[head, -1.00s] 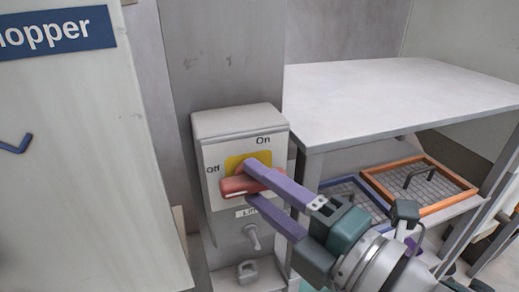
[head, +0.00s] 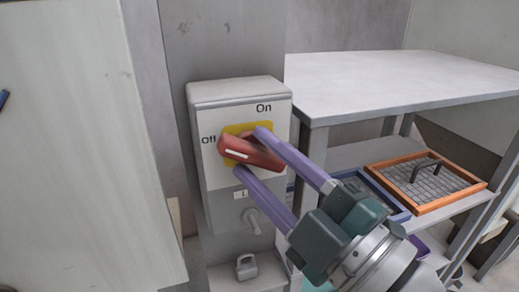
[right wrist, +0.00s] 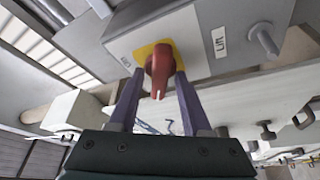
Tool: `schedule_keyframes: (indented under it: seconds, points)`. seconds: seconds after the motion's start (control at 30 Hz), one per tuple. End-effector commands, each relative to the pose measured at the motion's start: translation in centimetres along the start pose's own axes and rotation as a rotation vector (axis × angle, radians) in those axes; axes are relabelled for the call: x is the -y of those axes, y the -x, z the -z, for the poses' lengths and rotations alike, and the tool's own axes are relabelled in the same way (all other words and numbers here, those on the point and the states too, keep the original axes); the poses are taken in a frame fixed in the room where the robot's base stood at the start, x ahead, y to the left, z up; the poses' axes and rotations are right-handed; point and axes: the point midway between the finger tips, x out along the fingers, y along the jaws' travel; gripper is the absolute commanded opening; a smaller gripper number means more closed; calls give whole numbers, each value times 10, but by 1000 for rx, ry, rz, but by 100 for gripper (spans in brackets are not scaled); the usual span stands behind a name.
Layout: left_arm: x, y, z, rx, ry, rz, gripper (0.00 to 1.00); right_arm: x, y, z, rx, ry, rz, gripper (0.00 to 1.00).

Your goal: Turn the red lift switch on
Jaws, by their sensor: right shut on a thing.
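The red lift switch (head: 236,150) is a red handle on a yellow plate on the front of a grey switch box (head: 238,92). "Off" is printed left of the plate and "On" above it. The handle lies near level, its white-marked end toward "Off" and tilted slightly up. My right gripper (head: 251,153) is shut on the handle, one purple finger above it and one below. In the right wrist view the handle (right wrist: 160,68) sits between the fingertips. My left gripper is not in view.
A hasp lever (head: 252,222) and a padlock (head: 246,267) are below the switch. A grey table (head: 400,85) stands right of the box, with an orange-framed tray (head: 470,192) on its lower shelf. A pale panel (head: 80,150) stands to the left.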

Motion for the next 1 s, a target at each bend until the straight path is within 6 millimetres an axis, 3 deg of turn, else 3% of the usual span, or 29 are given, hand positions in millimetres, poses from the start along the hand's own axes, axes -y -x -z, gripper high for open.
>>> schedule_keyframes:
  seconds: [0.4,1.0]
  points:
    - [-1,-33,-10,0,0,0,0,6,1,-2,3,-369,-153,0]
    - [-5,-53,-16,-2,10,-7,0,6,0,1,5,-835,-346,0]
